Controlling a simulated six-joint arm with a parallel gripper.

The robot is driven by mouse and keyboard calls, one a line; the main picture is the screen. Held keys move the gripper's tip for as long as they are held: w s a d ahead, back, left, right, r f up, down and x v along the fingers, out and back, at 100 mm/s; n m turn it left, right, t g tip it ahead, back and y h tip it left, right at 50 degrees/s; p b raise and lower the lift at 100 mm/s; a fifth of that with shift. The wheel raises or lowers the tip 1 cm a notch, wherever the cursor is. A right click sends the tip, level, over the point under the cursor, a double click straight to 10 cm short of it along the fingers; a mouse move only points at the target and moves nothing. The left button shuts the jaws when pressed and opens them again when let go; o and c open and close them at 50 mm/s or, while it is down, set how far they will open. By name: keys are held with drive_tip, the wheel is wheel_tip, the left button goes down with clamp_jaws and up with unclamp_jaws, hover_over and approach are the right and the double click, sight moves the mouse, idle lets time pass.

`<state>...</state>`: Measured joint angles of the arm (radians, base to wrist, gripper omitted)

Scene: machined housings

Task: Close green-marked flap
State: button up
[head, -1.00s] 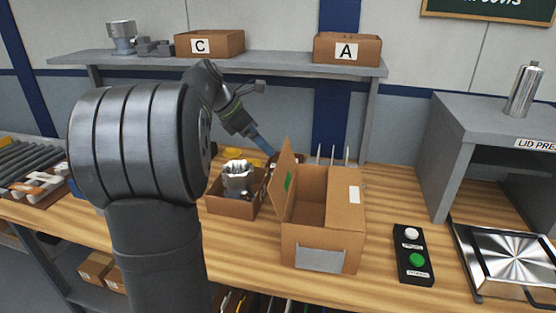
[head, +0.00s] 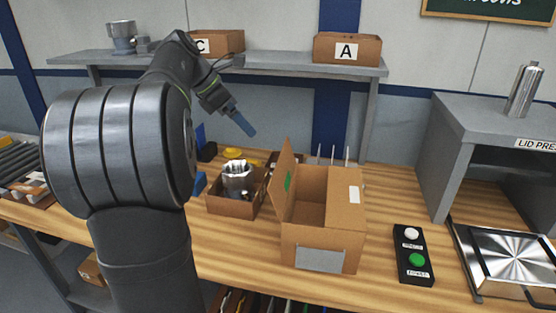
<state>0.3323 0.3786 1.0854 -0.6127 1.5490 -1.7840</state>
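An open cardboard box (head: 318,225) stands on the wooden bench. Its left flap (head: 286,180) stands up, tilted outward a little, and bears a green mark (head: 288,182) on its inner face. My gripper (head: 245,125) is in the air to the upper left of the flap, apart from it. Its blue fingers point down and to the right. They look close together, but whether they are open or shut is too small to tell. Nothing shows between them.
A small brown box with a metal housing (head: 238,180) stands just left of the open box. A black panel with a white and a green button (head: 413,255) is to the right. A grey press (head: 490,130) stands farther right. A shelf (head: 290,66) runs behind.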

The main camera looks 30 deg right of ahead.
drive_tip(key=shift+v, duration=1.15)
drive_tip(key=shift+c, duration=0.4)
